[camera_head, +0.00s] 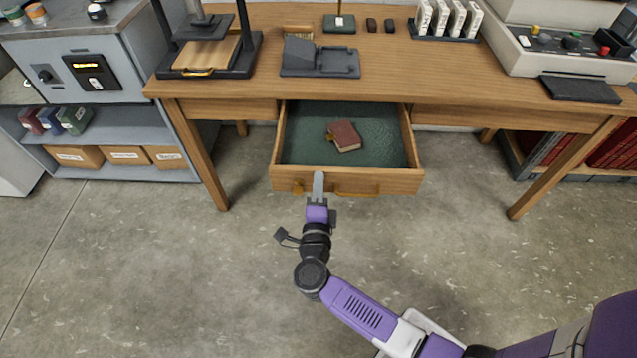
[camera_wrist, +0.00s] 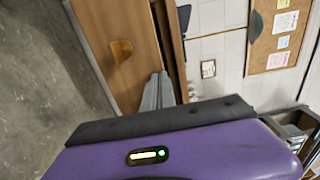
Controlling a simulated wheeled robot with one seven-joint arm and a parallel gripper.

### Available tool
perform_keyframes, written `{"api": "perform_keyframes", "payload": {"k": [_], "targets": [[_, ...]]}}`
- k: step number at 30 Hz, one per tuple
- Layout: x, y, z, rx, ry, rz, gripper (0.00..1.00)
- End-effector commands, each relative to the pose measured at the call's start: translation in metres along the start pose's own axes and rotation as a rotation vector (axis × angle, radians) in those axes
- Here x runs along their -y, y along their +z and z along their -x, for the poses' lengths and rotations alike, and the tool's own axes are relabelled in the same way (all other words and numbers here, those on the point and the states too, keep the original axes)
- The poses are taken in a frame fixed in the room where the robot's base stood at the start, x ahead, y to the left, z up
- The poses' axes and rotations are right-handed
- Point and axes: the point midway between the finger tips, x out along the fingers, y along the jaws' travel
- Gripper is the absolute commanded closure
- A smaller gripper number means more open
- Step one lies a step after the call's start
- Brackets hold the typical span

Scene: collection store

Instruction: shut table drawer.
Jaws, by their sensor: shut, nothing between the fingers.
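The wooden table drawer (camera_head: 408,158) is pulled out from under the wooden table (camera_head: 420,75). It has a green lining and a brass handle (camera_head: 357,189) on its front. A small dark red book (camera_head: 344,135) with a brass-coloured clasp lies inside. In the wrist view, the gripper fingers (camera_wrist: 158,88) are close to a wooden front (camera_wrist: 118,40) with a brass fitting (camera_wrist: 121,50).
A grey shelf unit with boxes (camera_head: 125,155) stands left of the table. A press (camera_head: 208,45), a grey stand (camera_head: 320,62) and a large machine (camera_head: 560,45) are on the tabletop. Red volumes (camera_head: 612,148) are under the right end. The concrete floor before the drawer is clear.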

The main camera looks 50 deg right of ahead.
Motion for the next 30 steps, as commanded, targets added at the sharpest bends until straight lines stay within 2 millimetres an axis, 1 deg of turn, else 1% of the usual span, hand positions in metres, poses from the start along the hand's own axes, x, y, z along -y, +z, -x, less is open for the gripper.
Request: {"api": "perform_keyframes", "payload": {"k": [5, 8, 11, 21, 27, 30], "targets": [[0.000, -0.001, -0.019, -0.003, -0.001, -0.001, 1.00], [0.000, -0.001, -0.038, -0.004, -0.001, -0.002, 1.00], [0.000, -0.001, -0.062, -0.006, -0.001, -0.003, 1.00], [-0.001, -0.001, -0.151, -0.005, -0.002, -0.004, 1.00], [-0.002, 0.000, -0.193, -0.003, -0.001, -0.003, 1.00], [-0.002, 0.000, -0.207, -0.002, 0.000, -0.002, 1.00]]}}
